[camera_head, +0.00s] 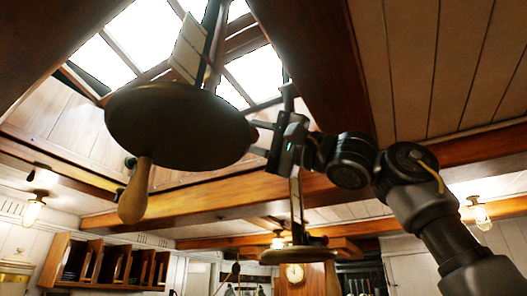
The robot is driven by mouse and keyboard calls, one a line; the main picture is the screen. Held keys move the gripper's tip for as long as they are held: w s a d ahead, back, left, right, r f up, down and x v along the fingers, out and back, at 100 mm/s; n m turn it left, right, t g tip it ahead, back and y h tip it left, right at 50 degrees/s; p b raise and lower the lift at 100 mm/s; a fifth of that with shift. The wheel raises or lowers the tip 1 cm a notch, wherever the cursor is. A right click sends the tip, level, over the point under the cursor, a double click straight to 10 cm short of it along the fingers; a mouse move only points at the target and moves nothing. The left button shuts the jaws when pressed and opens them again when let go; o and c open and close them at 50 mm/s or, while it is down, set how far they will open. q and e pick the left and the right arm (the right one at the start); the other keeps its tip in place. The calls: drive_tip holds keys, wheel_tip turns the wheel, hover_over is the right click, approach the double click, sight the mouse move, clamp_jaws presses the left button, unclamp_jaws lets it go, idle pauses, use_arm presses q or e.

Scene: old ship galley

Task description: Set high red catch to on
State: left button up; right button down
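My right arm comes in from the right, and its gripper (259,138) points left at the right rim of a large dark round disc (180,122) hanging below the skylight. Its two fingers are apart, one above the other. A small dark reddish bit shows at the rim between the fingertips. It may be the red catch, but it is too small and dark to be sure, and its setting cannot be read. I cannot tell whether the fingers touch it. My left gripper is not in view.
A wooden handle (135,192) hangs under the disc. A second, smaller hanging disc (297,255) is lower and farther off. Ceiling beams (240,198) run behind the arm. Wooden shelves (105,264), wall lamps and a clock (294,272) are far back.

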drive_tip(key=shift+f+m+t+b, duration=0.4)
drive_tip(key=shift+m+t+b, duration=0.2)
drive_tip(key=shift+m, duration=0.2)
drive_tip(key=shift+w, duration=0.1)
drive_tip(key=c, duration=1)
unclamp_jaws()
drive_tip(key=shift+c, duration=0.2)
drive_tip(key=shift+d, duration=0.1)
